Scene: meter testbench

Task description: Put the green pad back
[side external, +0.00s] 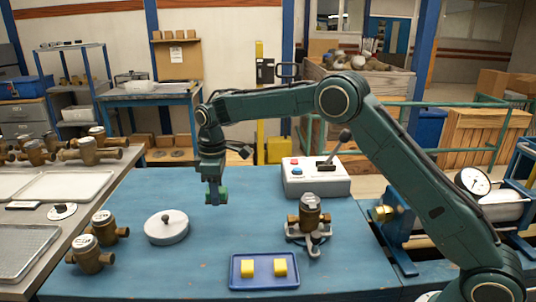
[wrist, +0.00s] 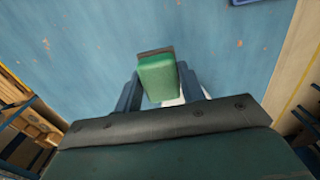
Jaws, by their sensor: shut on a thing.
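The green pad (wrist: 157,74) is between the two fingers of my gripper (wrist: 160,90) in the wrist view, with a dark strip along its far edge. In the side view the green pad (side external: 221,196) shows at the lower end of my gripper (side external: 214,196), above the far left part of the blue table. My gripper is shut on the pad. A blue tray (side external: 264,284) with two yellow pads (side external: 264,267) lies at the front of the table, to the right of my gripper and nearer the camera.
A round white lidded disc (side external: 166,229) sits on the left of the table. A brass meter (side external: 309,215) stands on a holder (side external: 309,238) at right. A white control box (side external: 315,180) with a lever is behind it. Brass meters (side external: 93,253) stand at the left edge. The table's middle is clear.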

